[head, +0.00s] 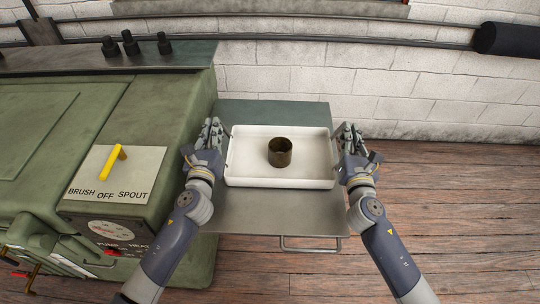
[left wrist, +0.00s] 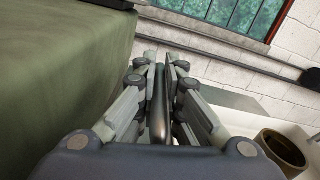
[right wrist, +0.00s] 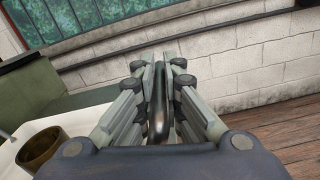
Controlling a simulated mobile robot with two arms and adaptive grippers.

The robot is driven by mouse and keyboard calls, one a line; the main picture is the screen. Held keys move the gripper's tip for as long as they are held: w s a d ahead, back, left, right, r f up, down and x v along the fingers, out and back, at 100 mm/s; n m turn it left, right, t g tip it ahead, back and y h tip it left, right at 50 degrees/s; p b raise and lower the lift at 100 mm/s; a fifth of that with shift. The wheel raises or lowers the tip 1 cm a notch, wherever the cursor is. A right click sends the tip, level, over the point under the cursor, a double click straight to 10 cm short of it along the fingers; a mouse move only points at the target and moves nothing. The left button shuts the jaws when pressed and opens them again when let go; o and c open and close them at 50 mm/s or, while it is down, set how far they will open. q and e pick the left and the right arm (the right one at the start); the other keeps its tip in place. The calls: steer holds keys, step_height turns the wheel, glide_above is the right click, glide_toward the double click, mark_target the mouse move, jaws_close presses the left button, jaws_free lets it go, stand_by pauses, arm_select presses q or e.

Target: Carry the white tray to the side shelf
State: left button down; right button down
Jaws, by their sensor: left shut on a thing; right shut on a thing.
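The white tray (head: 250,172) is in the middle of the head view, level, over or on a grey side shelf (head: 270,217); I cannot tell whether it touches the shelf. A brown hollow cylinder (head: 280,152) stands upright in the tray. My left gripper (head: 213,132) is at the tray's left end, shut on a dark handle (left wrist: 158,105). My right gripper (head: 350,135) is at the right end, shut on the other handle (right wrist: 157,110). The cylinder also shows in the left wrist view (left wrist: 283,150) and the right wrist view (right wrist: 40,148).
A green machine (head: 100,130) with a yellow lever (head: 112,160) stands close on the left, next to my left arm. A white brick wall (head: 400,95) with a rail is behind. The wooden floor (head: 450,200) at right is clear. A bar handle (head: 312,246) projects from the shelf front.

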arm_select(q)
steer(key=c, duration=1.7)
jaws_free()
steer(key=shift+d, duration=0.1)
arm_select(e)
steer(key=c, duration=1.7)
jaws_free()
arm_select(q)
steer(key=o, duration=0.8)
steer(key=shift+c, duration=0.2)
steer(key=shift+s, duration=0.1)
steer(key=s, duration=1.2)
